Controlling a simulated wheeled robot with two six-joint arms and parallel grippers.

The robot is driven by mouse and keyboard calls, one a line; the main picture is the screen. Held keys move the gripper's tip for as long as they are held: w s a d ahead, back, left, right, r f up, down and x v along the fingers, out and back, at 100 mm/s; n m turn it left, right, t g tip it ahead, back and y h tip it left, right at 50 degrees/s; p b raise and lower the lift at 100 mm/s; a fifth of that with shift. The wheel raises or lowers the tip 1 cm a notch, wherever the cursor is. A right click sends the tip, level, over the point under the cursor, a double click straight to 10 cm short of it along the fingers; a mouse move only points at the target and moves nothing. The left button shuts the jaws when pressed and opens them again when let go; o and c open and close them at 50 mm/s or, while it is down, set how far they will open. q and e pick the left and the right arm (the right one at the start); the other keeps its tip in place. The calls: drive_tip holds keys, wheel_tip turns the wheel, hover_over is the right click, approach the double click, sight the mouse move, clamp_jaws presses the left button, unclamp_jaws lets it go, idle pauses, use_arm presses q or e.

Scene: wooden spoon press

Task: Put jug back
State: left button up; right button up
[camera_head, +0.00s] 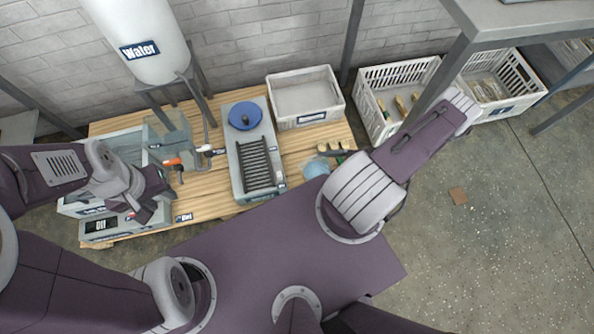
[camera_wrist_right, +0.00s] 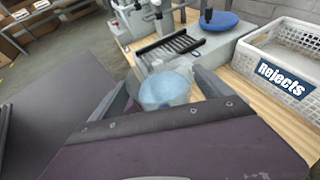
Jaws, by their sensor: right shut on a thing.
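The jug (camera_head: 316,168) is clear with light blue contents and is at the right front of the wooden table, beside my base. In the right wrist view the jug (camera_wrist_right: 165,88) sits between the two grey fingers of my right gripper (camera_wrist_right: 165,85), which is shut on it. The jug looks roughly upright; whether it touches the tabletop I cannot tell. My left gripper (camera_head: 142,205) is at the table's left front, over a grey labelled box; its fingers are too unclear to judge.
A grey unit with a blue disc (camera_head: 244,115) and dark rack stands mid-table. A white Rejects crate (camera_wrist_right: 290,78) is behind the jug. Further crates (camera_head: 398,75) stand at the right.

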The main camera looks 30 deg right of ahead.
drive_tip(key=w+a+f+b, duration=0.2)
drive_tip(key=w+f+b, duration=0.8)
drive_tip(key=w+f, duration=0.1)
drive_tip(key=shift+w, duration=0.25)
drive_tip(key=o, duration=1.8)
drive_tip(key=p+v, duration=0.4)
drive_tip(key=v, duration=0.8)
drive_tip(key=shift+d, duration=0.1)
